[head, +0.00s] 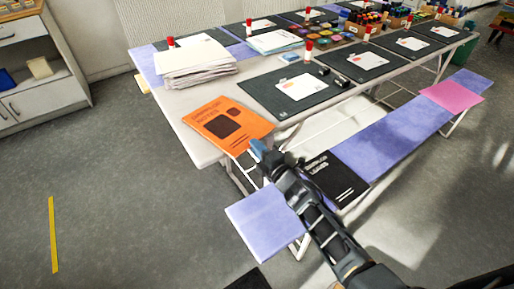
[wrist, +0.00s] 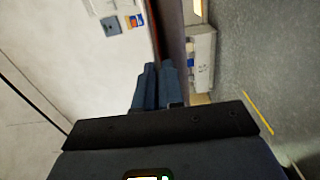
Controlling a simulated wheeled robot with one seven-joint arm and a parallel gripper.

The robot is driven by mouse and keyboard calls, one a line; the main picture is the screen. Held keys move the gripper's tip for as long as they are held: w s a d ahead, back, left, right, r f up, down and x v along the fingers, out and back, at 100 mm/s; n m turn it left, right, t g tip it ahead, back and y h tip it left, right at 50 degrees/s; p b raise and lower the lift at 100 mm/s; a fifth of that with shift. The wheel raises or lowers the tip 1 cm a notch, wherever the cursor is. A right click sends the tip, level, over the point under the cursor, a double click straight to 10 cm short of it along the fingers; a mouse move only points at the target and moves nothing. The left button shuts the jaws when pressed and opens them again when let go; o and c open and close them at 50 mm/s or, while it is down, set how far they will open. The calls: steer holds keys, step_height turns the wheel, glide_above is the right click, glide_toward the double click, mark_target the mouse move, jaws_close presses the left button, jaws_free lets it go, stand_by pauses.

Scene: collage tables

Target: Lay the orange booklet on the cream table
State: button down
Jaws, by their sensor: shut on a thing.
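The orange booklet (head: 224,120) has dark print and shows cover up at the near left corner of the cream table (head: 256,71). My gripper (head: 257,148) is at the booklet's near right edge, with its blue fingertips shut on it. I cannot tell whether the booklet touches the tabletop or hovers just over it. In the wrist view my gripper's fingers (wrist: 157,82) are close together, and a thin dark strip with a reddish edge runs out beyond them. It may be the booklet seen edge-on.
A stack of papers (head: 194,65) and a dark cutting mat (head: 270,96) with a white sheet lie beyond the booklet. A cabinet (head: 38,65) stands left; the floor between is clear.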

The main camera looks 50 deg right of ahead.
steer(key=shift+f, duration=0.15)
steer(key=c, duration=1.3)
jaws_free()
steer(key=shift+o, duration=0.2)
steer(key=shift+r, duration=0.2)
steer(key=b+v, duration=0.1)
steer(key=v, duration=1.1)
